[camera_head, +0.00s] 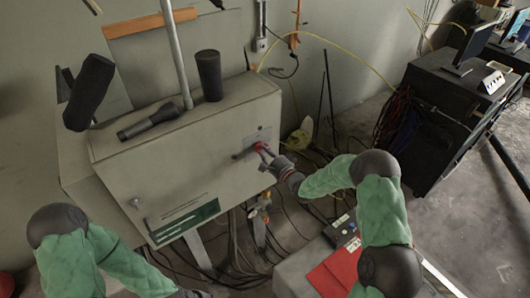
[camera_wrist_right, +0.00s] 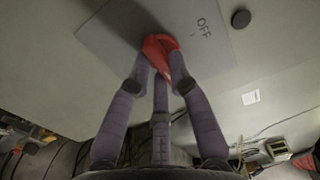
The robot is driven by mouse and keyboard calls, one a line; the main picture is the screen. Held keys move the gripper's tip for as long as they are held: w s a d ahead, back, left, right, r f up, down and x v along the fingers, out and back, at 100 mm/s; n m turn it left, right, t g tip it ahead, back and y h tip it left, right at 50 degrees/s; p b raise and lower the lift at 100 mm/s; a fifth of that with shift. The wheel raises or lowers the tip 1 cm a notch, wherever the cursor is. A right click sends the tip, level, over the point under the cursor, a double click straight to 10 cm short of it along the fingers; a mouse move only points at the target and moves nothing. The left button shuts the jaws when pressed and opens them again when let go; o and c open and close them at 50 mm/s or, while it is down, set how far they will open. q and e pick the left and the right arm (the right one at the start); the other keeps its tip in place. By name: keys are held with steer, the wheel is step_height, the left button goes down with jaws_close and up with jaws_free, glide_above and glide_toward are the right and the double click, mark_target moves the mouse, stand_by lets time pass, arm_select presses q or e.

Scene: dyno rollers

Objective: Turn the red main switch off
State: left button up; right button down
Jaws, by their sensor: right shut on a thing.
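The red main switch (camera_head: 259,146) is on the right part of the front of a grey cabinet (camera_head: 180,165). In the right wrist view the red handle (camera_wrist_right: 158,46) sits on a grey plate (camera_wrist_right: 105,28) with the word OFF beside it at the upper right. My right gripper (camera_head: 265,152) is shut on the red switch, with its purple-grey fingers (camera_wrist_right: 163,70) around the handle, which they partly hide. My left arm comes in at the lower left; only a little of the left gripper (camera_head: 188,293) shows at the bottom edge, away from the cabinet.
A black flashlight (camera_head: 148,122) and a dark cylinder (camera_head: 209,76) are on top of the cabinet. Cables hang and lie below it. A red folder (camera_head: 335,274) lies on a grey surface at the lower right. A black desk (camera_head: 435,110) with a monitor stands at the right.

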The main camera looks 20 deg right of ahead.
steer(key=shift+f, duration=0.1)
steer(key=shift+r+n+b, duration=0.2)
steer(key=shift+n+b, duration=4.3)
steer(key=shift+b, duration=1.7)
steer(key=shift+r+n+b, duration=0.15)
steer(key=shift+n+b, duration=4.35)
steer(key=shift+b, duration=1.7)
steer(key=shift+d, duration=0.1)
steer(key=c, duration=1.1)
jaws_free()
steer(key=shift+c, duration=0.2)
